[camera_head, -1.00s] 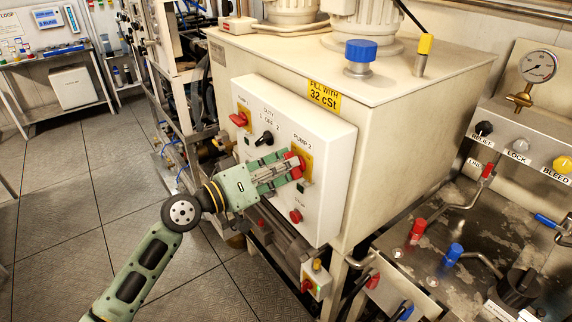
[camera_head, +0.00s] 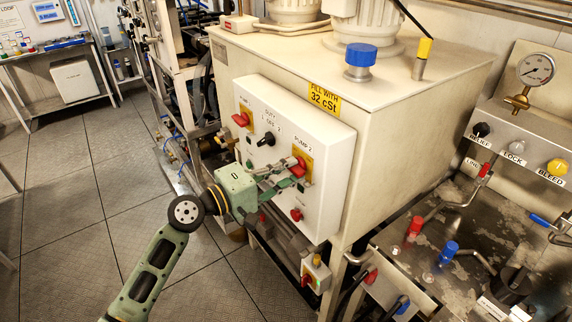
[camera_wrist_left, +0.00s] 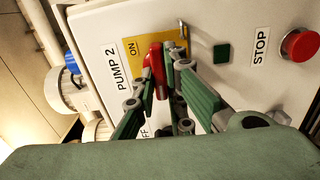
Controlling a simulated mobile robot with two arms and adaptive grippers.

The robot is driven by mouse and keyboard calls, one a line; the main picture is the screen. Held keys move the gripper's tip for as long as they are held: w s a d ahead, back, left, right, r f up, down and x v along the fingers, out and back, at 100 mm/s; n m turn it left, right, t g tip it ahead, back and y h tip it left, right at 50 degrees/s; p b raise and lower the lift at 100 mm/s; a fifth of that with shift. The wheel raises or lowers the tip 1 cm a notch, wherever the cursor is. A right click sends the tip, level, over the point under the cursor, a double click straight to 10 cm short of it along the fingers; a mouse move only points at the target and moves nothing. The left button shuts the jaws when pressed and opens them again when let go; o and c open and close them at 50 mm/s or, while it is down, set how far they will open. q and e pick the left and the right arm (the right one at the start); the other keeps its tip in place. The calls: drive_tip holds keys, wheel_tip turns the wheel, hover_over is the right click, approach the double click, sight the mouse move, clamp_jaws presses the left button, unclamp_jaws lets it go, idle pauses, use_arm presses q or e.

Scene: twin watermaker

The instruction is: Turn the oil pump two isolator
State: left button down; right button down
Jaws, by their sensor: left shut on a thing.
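The oil pump two isolator is a red rotary handle (camera_head: 300,166) on a yellow plate (camera_head: 304,158), under the PUMP 2 label on the white control box (camera_head: 330,150). My left gripper (camera_head: 294,171) reaches it from the lower left, its fingers closed around the handle. In the left wrist view, the red handle (camera_wrist_left: 157,66) stands between the two fingertips (camera_wrist_left: 158,72) of the green jaws. ON shows on the plate (camera_wrist_left: 134,48) beside it; the OFF marking is partly hidden behind a finger. My right gripper is not in view.
The box also has the pump 1 red handle (camera_head: 241,119), a black duty selector (camera_head: 266,139) and a red stop button (camera_head: 296,214). The large cream tank (camera_head: 400,135) stands behind. Pipes and a small isolator box (camera_head: 315,275) sit below. Open floor (camera_head: 60,230) lies left.

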use_arm(q)
drive_tip(key=shift+n, duration=0.4)
drive_tip(key=c, duration=1.8)
unclamp_jaws()
